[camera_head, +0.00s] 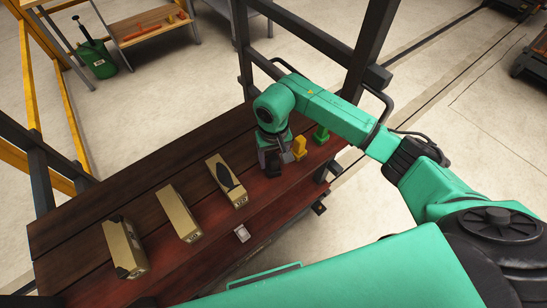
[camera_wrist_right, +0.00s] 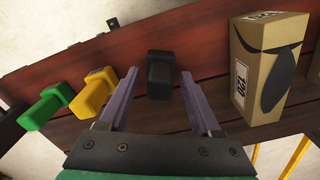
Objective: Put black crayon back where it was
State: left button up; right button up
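The black crayon (camera_wrist_right: 159,76) is a dark, block-like piece at the tabletop in the right wrist view. My right gripper (camera_wrist_right: 154,72) is open, with its two purple-grey fingers on either side of the crayon and a visible gap on each side. In the head view my right gripper (camera_head: 281,158) is low over the far right part of the table, and I cannot clearly separate the crayon from the dark gripper there. My left gripper is not in view.
A yellow piece (camera_head: 300,147) and a green piece (camera_head: 321,133) stand right of the gripper on the wooden table (camera_head: 85,235). Cardboard boxes (camera_head: 226,180), (camera_head: 178,213) and (camera_head: 125,248) stand to its left. A small pale item (camera_head: 242,233) lies near the front edge.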

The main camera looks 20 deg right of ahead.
jog(key=shift+r, duration=0.1)
jog(key=shift+r+p, duration=0.2)
jog(key=shift+p, duration=0.1)
notch_tip(320, 180, up, 4)
jog(key=b, duration=0.3)
jog(key=shift+w, duration=0.1)
notch_tip(320, 180, up, 8)
jog(key=b, duration=0.2)
jog(key=shift+f, duration=0.15)
